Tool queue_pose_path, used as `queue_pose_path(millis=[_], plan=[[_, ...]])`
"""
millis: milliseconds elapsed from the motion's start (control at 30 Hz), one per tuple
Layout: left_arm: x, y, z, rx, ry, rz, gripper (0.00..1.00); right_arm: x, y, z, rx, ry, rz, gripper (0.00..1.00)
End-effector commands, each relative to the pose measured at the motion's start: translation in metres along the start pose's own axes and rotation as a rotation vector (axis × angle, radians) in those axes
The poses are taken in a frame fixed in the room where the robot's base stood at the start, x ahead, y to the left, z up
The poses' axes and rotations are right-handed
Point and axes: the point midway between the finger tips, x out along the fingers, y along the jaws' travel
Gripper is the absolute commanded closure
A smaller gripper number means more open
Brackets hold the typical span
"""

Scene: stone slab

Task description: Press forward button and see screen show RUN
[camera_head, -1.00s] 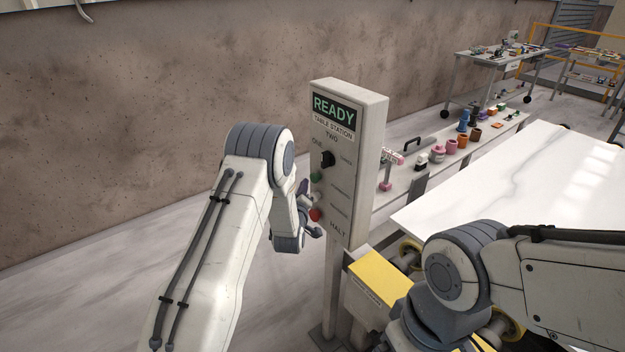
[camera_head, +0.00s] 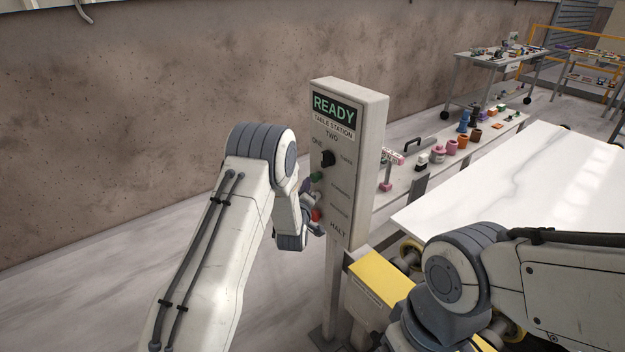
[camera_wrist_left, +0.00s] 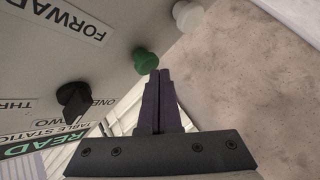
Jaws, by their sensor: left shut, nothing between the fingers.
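The control panel's screen (camera_head: 334,107) reads READY in green letters. A round green button (camera_head: 317,177) sits on the panel below a black selector knob (camera_head: 328,158); in the left wrist view the green button (camera_wrist_left: 145,61) is near the FORWARD label (camera_wrist_left: 62,18). My left gripper (camera_wrist_left: 158,74) is shut and empty, its dark fingertips right beside the green button. I cannot tell whether they touch it. In the head view the left gripper (camera_head: 306,186) is partly hidden by its wrist. My right gripper is out of view.
A red button (camera_head: 316,214) sits lower, near the HALT label. A pale button (camera_wrist_left: 187,15) shows in the left wrist view. Right of the panel are a white stone slab (camera_head: 520,190) and a bench with several coloured pots (camera_head: 451,146). A concrete wall stands behind.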

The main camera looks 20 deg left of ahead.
Motion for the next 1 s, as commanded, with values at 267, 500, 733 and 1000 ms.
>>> queue_pose_path(millis=[267,500,733,1000], plan=[[0.0025,0.0017,0.0019,0.000,0.000,0.000,1.00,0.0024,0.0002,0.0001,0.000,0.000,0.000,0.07],[0.0045,0.0032,0.0035,0.000,0.000,0.000,1.00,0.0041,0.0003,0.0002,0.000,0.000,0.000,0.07],[0.0064,0.0049,0.0051,0.001,0.000,0.001,1.00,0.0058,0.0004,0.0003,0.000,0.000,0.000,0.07],[0.0073,0.0059,0.0056,0.001,-0.001,0.001,1.00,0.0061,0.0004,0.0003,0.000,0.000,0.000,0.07]])
